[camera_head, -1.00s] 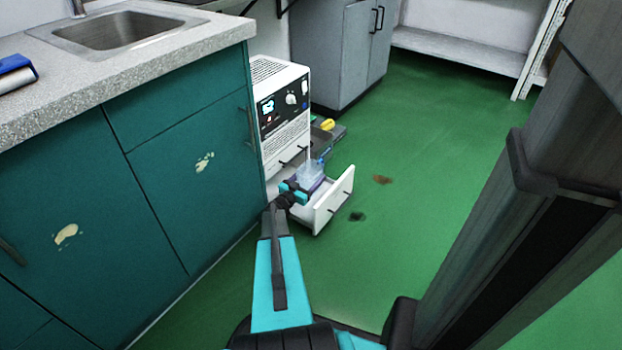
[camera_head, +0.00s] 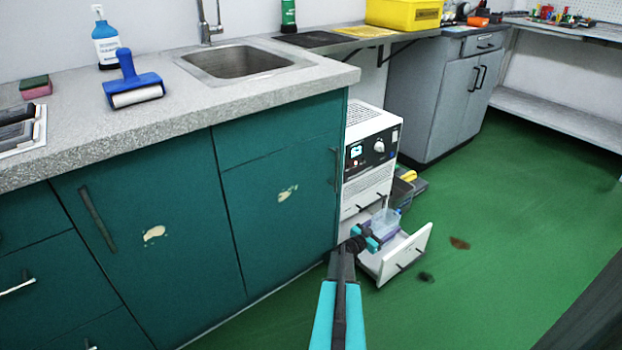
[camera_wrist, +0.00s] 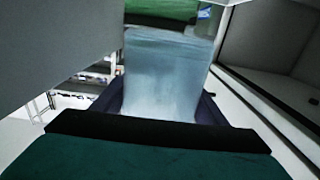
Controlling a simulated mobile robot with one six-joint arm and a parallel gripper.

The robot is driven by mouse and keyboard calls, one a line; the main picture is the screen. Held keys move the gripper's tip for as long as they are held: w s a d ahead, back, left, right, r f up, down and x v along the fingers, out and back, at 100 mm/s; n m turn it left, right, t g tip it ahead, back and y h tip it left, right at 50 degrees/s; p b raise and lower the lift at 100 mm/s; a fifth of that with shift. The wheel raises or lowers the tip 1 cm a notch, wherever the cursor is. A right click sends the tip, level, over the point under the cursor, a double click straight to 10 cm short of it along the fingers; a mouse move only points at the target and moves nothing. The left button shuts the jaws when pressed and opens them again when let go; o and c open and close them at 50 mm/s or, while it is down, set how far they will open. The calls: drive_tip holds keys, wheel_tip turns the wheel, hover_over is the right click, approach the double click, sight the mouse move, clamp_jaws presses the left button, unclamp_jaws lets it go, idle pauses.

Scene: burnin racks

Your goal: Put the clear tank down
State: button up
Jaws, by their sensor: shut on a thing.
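The clear tank (camera_head: 384,217) is a pale, see-through box with a bluish tint. It shows at the open lower drawer (camera_head: 408,256) of the white unit. My gripper (camera_head: 368,238) is shut on the tank at its near side. In the wrist view the tank (camera_wrist: 165,75) fills the middle, just beyond the dark gripper edge, with a dark purple-blue piece around its lower part. I cannot tell whether the tank touches the drawer floor.
A white unit with a dial and small display (camera_head: 371,150) stands above the drawer, beside the teal cabinet (camera_head: 280,190). A grey counter with a sink (camera_head: 245,62) is at the left. Green floor (camera_head: 500,220) is clear to the right, apart from two dark stains.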

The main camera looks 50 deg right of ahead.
wheel_tip(320, 180, up, 14)
drive_tip(key=p, duration=0.8)
wheel_tip(320, 180, down, 14)
drive_tip(key=b, duration=0.8)
drive_tip(key=shift+f, duration=0.15)
wheel_tip(320, 180, up, 34)
drive_tip(key=p, duration=3.3)
drive_tip(key=shift+f, duration=0.15)
drive_tip(key=shift+s, duration=0.15)
